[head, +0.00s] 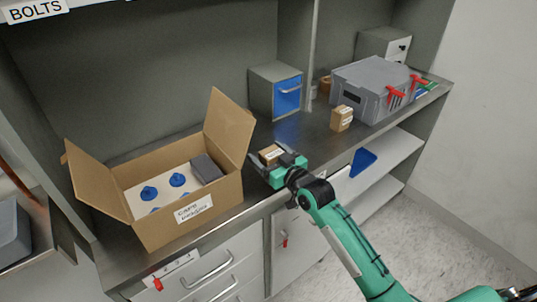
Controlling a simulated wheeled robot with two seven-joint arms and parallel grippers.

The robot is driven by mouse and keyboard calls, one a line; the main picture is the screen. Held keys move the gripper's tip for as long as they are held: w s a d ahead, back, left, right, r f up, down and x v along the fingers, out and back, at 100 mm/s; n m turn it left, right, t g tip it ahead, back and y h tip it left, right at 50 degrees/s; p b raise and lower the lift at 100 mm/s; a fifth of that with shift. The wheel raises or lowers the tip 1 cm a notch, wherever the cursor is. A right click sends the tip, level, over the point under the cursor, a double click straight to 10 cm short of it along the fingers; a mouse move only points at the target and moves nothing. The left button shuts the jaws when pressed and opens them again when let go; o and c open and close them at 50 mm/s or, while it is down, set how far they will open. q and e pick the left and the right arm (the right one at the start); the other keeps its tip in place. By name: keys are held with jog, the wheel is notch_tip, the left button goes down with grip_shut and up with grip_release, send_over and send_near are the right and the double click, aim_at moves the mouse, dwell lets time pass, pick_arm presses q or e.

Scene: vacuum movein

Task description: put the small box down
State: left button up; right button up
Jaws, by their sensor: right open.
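A small brown cardboard box (270,154) with a white label sits on the steel counter, just right of the large open carton. My right gripper (277,163) is at this small box, with its green and dark fingers around the box's near side. Its jaws are open; I cannot tell whether a finger still touches the box. A second small brown box (341,118) with a label stands farther right on the counter, apart from the gripper. My left gripper is not in view.
The open carton (190,222) holds blue suction cups and a grey block. A blue-fronted drawer cabinet (275,91) stands behind. A grey case (375,88) with red latches is at the right. Bare counter (303,131) lies between the two small boxes.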

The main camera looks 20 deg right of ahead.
jog(key=shift+s+d, duration=0.1)
jog(key=shift+s, duration=0.2)
jog(key=v, duration=0.2)
jog(key=shift+s+d, duration=0.15)
jog(key=shift+s, duration=0.2)
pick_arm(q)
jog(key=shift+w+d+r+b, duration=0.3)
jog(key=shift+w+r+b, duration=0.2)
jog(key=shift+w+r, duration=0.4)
pick_arm(e)
jog(key=v, duration=0.8)
jog(key=shift+s, duration=0.3)
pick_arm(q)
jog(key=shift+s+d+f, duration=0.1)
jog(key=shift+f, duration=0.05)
pick_arm(e)
jog(key=shift+d+r, duration=0.1)
jog(key=shift+r, duration=0.05)
